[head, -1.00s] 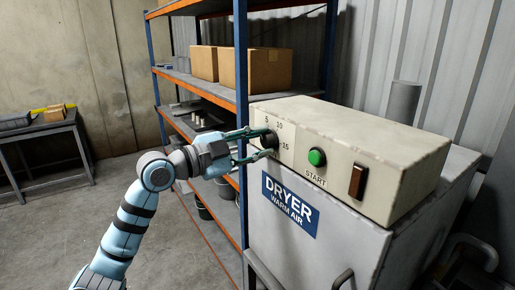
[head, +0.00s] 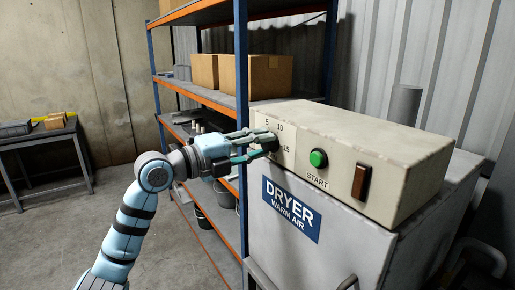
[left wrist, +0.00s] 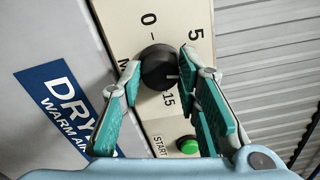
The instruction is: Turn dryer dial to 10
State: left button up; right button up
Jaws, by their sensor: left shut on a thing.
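The dryer dial (left wrist: 160,66) is a round black knob on a cream panel. In the left wrist view it sits between my two finger pads, with the printed marks 0, 5 and 15 around it. A 10 shows in the head view between 5 and 15. My left gripper (head: 268,141) reaches in from the left and is shut on the dial, one finger on either side. In the head view the fingers mostly cover the dial. My right gripper is not in view.
The control box (head: 350,150) also carries a green START button (head: 318,158) and a brown rocker switch (head: 361,181). It sits on the grey dryer cabinet (head: 350,250). A blue-and-orange shelf rack with cardboard boxes (head: 265,76) stands close behind and left of my gripper.

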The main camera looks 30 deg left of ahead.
pick_arm(q)
jog(key=shift+r+m, duration=0.1)
jog(key=shift+m, duration=1.5)
jog(key=o, duration=1.2)
jog(key=shift+c, duration=0.2)
jog(key=v, duration=0.7)
jog(key=shift+s, duration=0.2)
jog(key=shift+w, duration=0.1)
